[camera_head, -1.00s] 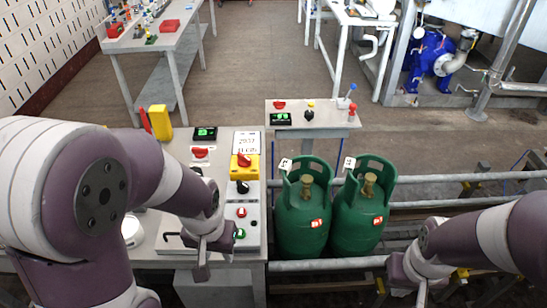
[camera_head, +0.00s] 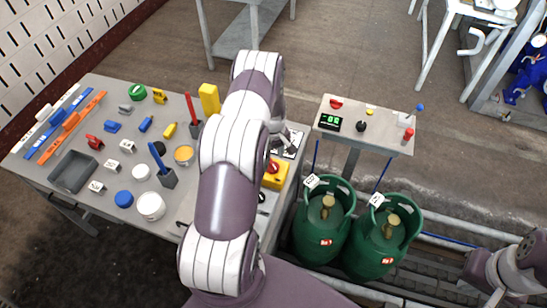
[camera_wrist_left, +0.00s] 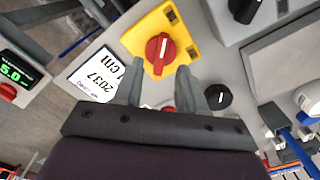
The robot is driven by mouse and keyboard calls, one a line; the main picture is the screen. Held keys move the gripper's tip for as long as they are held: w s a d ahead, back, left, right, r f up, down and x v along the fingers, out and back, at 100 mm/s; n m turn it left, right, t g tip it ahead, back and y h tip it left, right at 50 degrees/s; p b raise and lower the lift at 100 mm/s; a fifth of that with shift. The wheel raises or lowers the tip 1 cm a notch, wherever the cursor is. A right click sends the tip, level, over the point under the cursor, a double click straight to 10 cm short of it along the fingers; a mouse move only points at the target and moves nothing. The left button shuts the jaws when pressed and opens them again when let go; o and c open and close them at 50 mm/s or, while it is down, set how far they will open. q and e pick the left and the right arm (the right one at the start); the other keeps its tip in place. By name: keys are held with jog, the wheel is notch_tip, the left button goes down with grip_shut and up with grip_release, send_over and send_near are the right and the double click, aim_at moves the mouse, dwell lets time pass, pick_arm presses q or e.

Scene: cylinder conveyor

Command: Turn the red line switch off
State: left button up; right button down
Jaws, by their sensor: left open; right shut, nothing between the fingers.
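The red line switch (camera_head: 272,167) is a red rotary knob on a yellow plate at the right side of the left table. In the left wrist view the red knob (camera_wrist_left: 160,50) stands with its white mark nearly upright in the picture, on the yellow plate (camera_wrist_left: 188,42). My left gripper (camera_wrist_left: 160,75) is open, its two fingers pointing at the knob's near side, one to either side; contact cannot be told. In the head view my left arm hides part of the table, and the left gripper (camera_head: 287,138) is partly hidden. My right gripper (camera_head: 478,270) is shut and empty at the lower right.
A black knob (camera_wrist_left: 219,97) and a white label (camera_wrist_left: 98,75) flank the yellow plate. A small stand (camera_head: 385,140) with a green display is to the right. Green gas cylinders (camera_head: 322,228) stand below it. Tools and blocks cover the table's left part.

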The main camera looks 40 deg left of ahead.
aim_at(273, 163)
pick_arm(q)
jog(key=f, duration=0.2)
jog(key=f+p, duration=0.1)
jog(key=f, duration=0.1)
jog(key=shift+s+a+f, duration=0.1)
jog(key=shift+a, duration=0.2)
jog(key=shift+d+f, duration=0.15)
jog(key=shift+f, duration=0.25)
jog(key=shift+c, duration=0.6)
grip_shut()
